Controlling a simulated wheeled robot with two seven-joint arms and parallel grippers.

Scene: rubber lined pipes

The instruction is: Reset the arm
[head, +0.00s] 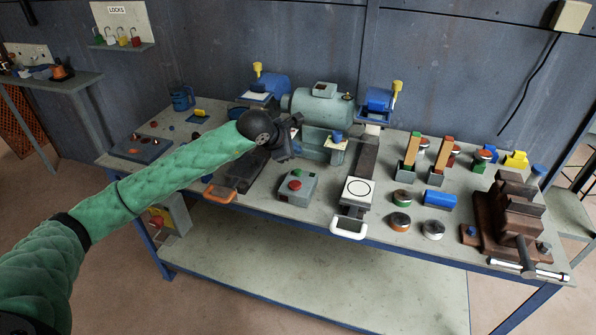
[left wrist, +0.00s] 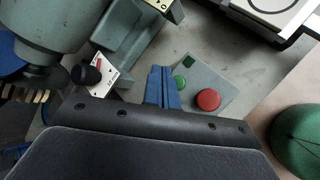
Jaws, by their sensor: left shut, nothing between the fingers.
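My left arm, in a green quilted sleeve, reaches in from the left of the head view over the workbench (head: 275,215). My left gripper (head: 289,148) is over the middle of the bench, in front of the grey-green motor (head: 322,106). In the left wrist view its blue fingers (left wrist: 162,86) are together and empty. They appear beside the grey button box (left wrist: 207,90) with a red and a green button; their height above it is hard to tell. My right gripper is in neither view.
The button box also shows in the head view (head: 299,198). A white-handled slide (head: 351,222) and an orange-handled one (head: 222,193) lie at the front edge. A brown vise (head: 500,220) stands at the right. Several coloured pieces stand between. The lower shelf (head: 320,265) is clear.

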